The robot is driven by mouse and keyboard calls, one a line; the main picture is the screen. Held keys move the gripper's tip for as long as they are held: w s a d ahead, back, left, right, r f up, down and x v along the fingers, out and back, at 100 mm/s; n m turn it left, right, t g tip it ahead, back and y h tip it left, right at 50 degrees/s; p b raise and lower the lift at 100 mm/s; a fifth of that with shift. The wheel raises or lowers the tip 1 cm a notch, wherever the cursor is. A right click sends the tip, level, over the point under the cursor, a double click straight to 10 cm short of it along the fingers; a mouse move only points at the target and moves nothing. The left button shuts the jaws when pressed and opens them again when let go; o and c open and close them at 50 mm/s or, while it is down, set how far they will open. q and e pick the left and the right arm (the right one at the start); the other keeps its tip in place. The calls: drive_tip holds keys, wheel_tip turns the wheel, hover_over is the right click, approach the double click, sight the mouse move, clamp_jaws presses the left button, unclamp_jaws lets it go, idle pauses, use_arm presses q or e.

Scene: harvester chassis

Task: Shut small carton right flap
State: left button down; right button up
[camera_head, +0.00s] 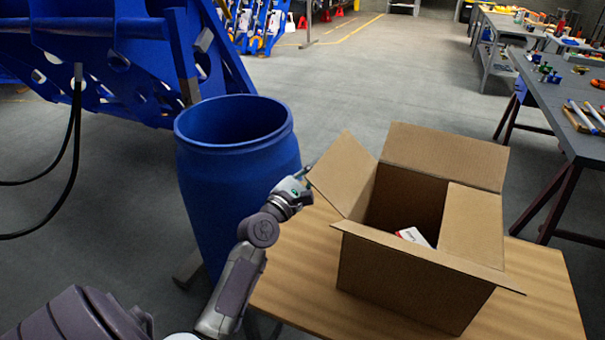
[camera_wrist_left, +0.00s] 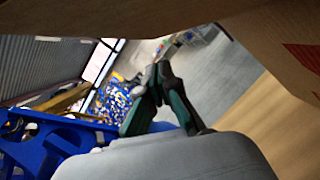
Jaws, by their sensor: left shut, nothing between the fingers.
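The small brown carton (camera_head: 400,280) stands open on a wooden-topped table. Its right flap (camera_head: 472,228) lies folded inward, over the right part of the opening. The left flap (camera_head: 343,175) leans up and outward, the back flap (camera_head: 445,155) stands up, and the front flap (camera_head: 430,256) sticks outward. A white item with red print (camera_head: 414,237) shows inside. My left gripper (camera_head: 306,174) is shut and empty, beside the outer edge of the left flap; I cannot tell whether they touch. In the left wrist view its fingers (camera_wrist_left: 159,75) are together below brown cardboard (camera_wrist_left: 270,35). My right gripper is out of view.
The wooden tabletop (camera_head: 540,290) has bare room around the carton. A blue barrel (camera_head: 235,190) stands just left of my left forearm. A workbench with tools (camera_head: 560,110) is at the right, and a blue chassis (camera_head: 110,50) at the upper left.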

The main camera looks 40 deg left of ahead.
use_arm(q)
drive_tip(key=shift+d+r+p, duration=0.3)
drive_tip(key=shift+d+r, duration=0.4)
drive_tip(key=shift+r, duration=0.25)
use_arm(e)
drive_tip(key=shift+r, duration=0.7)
use_arm(q)
drive_tip(key=shift+r, duration=0.1)
